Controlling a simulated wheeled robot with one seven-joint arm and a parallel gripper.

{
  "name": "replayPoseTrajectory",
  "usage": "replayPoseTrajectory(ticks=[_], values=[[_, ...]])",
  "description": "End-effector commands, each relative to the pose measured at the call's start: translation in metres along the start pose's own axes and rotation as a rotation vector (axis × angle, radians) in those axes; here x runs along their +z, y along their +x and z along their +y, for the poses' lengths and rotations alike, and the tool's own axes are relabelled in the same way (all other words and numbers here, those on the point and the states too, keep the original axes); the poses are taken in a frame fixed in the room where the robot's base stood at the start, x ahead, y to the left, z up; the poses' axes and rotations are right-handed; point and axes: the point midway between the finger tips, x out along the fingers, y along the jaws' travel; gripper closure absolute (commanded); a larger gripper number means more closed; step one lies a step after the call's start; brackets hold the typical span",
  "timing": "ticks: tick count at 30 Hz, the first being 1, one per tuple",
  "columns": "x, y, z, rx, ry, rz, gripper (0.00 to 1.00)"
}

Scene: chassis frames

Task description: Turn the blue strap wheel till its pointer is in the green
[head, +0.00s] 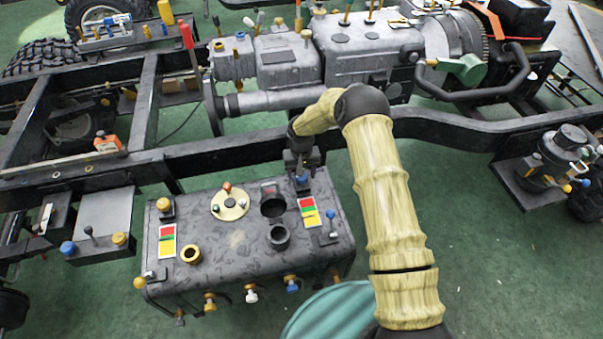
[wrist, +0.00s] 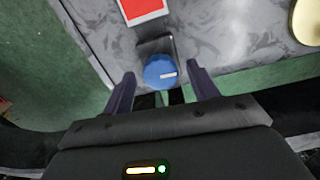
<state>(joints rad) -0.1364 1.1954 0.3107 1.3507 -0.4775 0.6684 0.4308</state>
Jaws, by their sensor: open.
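The blue strap wheel (wrist: 159,72) shows in the wrist view as a round blue cap with a short white pointer mark on its right side. It sits at the end of a dark bracket at the tank's edge. My gripper (wrist: 160,69) is open, one finger to each side of the wheel. I see no finger touching it, and I cannot tell the depth between them. In the head view my gripper (head: 302,174) is over the tank's far right edge and mostly hides the wheel. A coloured card (head: 309,211) lies beside it; the wrist view shows only its red part (wrist: 143,9).
The grey tank (head: 235,245) carries a second card (head: 167,241), a brass dial (head: 230,205), dark necks and a blue-tipped lever (head: 331,214). The black chassis rail (head: 230,152) runs close behind my gripper. Green floor shows between tank and rail.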

Motion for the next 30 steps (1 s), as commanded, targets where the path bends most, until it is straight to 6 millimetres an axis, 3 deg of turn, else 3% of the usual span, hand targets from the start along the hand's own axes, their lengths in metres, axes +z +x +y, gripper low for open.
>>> replayPoseTrajectory(ticks=[5, 10, 30], values=[[0.000, -0.003, 0.000, 0.000, -0.001, 0.000, 0.41], [-0.001, -0.020, 0.000, -0.001, 0.000, 0.003, 0.41], [-0.001, -0.150, 0.000, 0.000, 0.000, 0.003, 0.41]])
